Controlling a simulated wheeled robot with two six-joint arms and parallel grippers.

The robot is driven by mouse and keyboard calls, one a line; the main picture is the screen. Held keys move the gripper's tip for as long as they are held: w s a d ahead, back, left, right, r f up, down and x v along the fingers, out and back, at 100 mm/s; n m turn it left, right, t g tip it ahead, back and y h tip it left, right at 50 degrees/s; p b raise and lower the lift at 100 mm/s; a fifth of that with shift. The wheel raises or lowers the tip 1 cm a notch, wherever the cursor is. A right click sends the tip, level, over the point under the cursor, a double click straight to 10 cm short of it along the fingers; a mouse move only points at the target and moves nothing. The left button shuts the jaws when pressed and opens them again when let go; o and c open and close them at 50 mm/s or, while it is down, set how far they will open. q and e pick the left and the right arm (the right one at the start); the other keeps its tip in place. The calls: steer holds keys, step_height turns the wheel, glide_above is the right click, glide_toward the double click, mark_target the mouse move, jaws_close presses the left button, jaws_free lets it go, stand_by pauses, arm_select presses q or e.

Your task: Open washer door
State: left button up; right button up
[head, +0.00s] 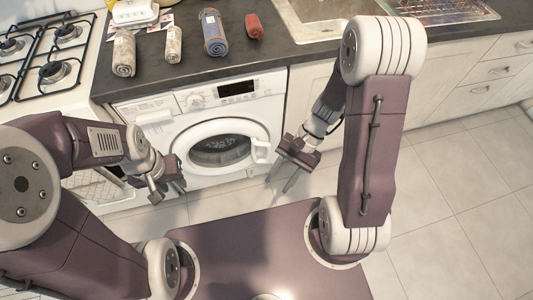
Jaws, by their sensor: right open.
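The white washer (190,102) stands under the dark counter, with its control panel and dark display at the top. Its round door (183,150) has a white ring and dark glass, and appears shut. The door handle (262,151) is on the right side of the ring. My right gripper (282,181) is open and empty, just right of and below the handle, with its fingers pointing down and left. I see no clear contact with the handle. My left gripper (167,192) is in front of the washer's lower left, apart from the handle. Its jaw opening is unclear.
A gas stove (50,60) is at the left. Rolled towels (213,34), smaller rolls and a white container (133,12) lie on the counter (180,60). A sink (310,15) is at the back. White cabinets (440,95) stand right; tiled floor (455,190) is clear.

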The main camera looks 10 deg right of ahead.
steer(key=w+a+f+m+t+y+b, duration=0.1)
steer(key=a+f+m+y+b, duration=0.1)
steer(key=f, duration=0.3)
steer(key=w+a+f+m+y+b, duration=0.1)
steer(key=w+f+m+y+b, duration=0.15)
steer(key=f, duration=0.25)
steer(key=m+t+h+b, duration=0.1)
steer(key=m+t+b, duration=1.5)
steer(key=m+t, duration=0.15)
glide_toward(271, 153)
steer(key=w+a+n, duration=0.1)
steer(key=w, duration=0.1)
steer(key=b+x, duration=0.3)
steer(key=x, duration=0.5)
steer(key=shift+w+a+b, duration=0.15)
steer(key=shift+a+b, duration=0.1)
steer(key=shift+b, duration=0.1)
steer(key=shift+w+a, duration=0.1)
steer(key=shift+w, duration=0.1)
arm_select(q)
step_height(271, 153, down, 29)
steer(key=shift+s+a, duration=0.15)
steer(key=shift+s, duration=0.05)
arm_select(e)
steer(key=shift+r, duration=0.1)
jaws_close()
